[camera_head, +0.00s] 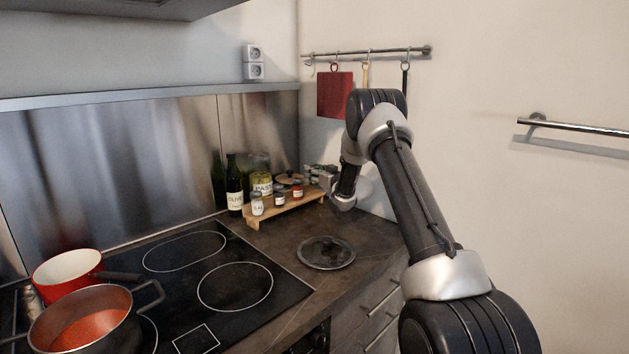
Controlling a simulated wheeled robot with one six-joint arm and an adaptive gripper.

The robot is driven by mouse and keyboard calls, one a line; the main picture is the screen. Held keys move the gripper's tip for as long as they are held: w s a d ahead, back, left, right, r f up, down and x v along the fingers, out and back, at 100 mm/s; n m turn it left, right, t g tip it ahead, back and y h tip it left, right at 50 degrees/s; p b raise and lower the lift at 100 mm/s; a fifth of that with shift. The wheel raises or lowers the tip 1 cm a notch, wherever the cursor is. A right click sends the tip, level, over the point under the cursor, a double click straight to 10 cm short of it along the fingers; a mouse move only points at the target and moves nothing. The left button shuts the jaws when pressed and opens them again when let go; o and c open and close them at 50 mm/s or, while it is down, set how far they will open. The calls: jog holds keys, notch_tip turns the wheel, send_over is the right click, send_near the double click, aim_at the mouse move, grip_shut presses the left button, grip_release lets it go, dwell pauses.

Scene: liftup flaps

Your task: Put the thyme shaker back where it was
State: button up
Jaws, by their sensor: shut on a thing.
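My arm reaches from the lower right over the counter and bends down at the wrist near the right end of a small wooden rack (288,208). My gripper (321,173) shows small and partly hidden behind the wrist, beside the rack's right end. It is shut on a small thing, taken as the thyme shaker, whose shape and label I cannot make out. On the rack stand a white-labelled salt shaker (257,204), a dark-labelled shaker (279,200) and a red-labelled shaker (298,191).
A round lid (326,252) lies on the counter in front. Red pot (68,268) and soup pan (82,318) are on the left of the hob (235,287). Utensils hang from a wall rail (380,51).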

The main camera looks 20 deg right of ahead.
jog(key=shift+f, duration=1.3)
jog(key=shift+f, duration=0.15)
jog(key=o, duration=1.2)
jog(key=shift+c, duration=0.2)
jog(key=shift+s+f, duration=0.1)
